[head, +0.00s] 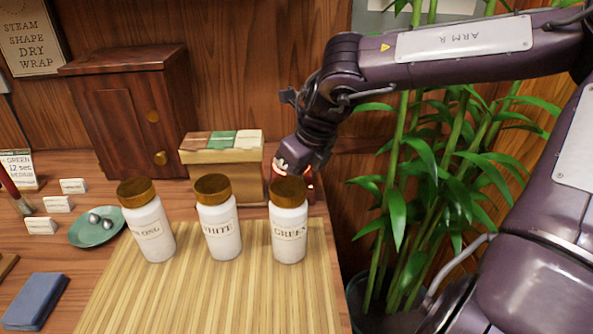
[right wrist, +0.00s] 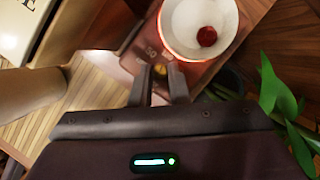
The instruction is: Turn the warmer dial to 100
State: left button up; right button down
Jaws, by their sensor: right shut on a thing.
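The warmer (head: 308,187) stands at the back right of the counter in the head view, partly hidden by my right gripper and the GREEN jar. In the right wrist view, the warmer (right wrist: 202,72) has a reddish-brown body and a glowing orange-red rim around a white bowl with a dark red knob or ball. A "50" mark shows on its panel. My right gripper (right wrist: 164,82) is shut on the small brass-coloured dial (right wrist: 160,69), mostly hidden between the fingers. I cannot read the dial's setting. My left gripper is not in view.
White jars labelled GREEN (head: 289,234), WHITE (head: 219,232) and one partly readable (head: 149,232) stand on a bamboo mat (head: 210,295), in front of the warmer. A box (head: 222,158) with coloured packets stands left of it. A leafy bamboo plant (head: 405,185) is at right.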

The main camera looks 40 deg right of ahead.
jog(key=shift+m, duration=0.4)
jog(key=shift+h, duration=0.3)
jog(key=shift+m, duration=0.3)
jog(key=c, duration=1.7)
grip_release()
